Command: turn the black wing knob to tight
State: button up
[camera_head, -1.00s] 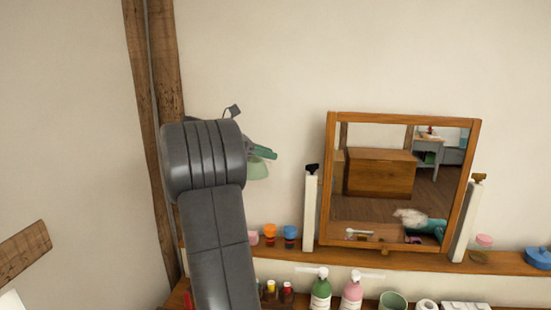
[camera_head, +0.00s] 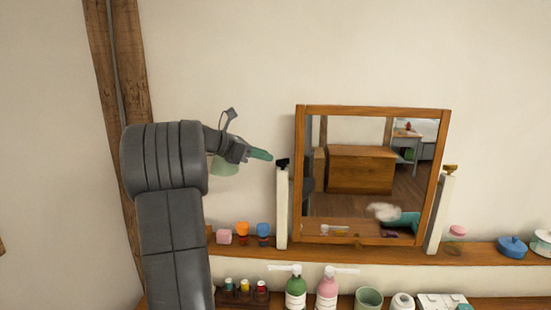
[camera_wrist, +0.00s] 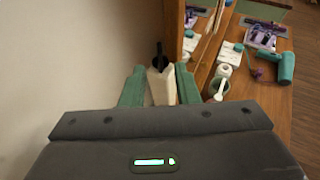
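The black wing knob (camera_head: 282,163) sits on top of the white post (camera_head: 282,210) at the left side of the tilting wooden mirror (camera_head: 299,180). My gripper (camera_head: 262,155), with green fingers, is just left of the knob and slightly above it in the head view. In the wrist view my gripper (camera_wrist: 160,82) is open, its two fingers apart. The black wing knob (camera_wrist: 159,59) and the white post top show beyond and between the fingertips. The fingers do not appear to touch the knob.
A second, brown knob (camera_head: 450,168) tops the right post. Small jars (camera_head: 242,230) stand on the shelf left of the mirror. Pump bottles (camera_head: 296,289) and a green cup (camera_head: 368,298) stand below. In the wrist view a teal hair dryer (camera_wrist: 287,66) lies on the right.

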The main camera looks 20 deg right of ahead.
aim_at(283, 164)
jog(key=x, duration=0.5)
jog(key=shift+d+f, duration=0.1)
jog(key=shift+d, duration=0.1)
grip_shut()
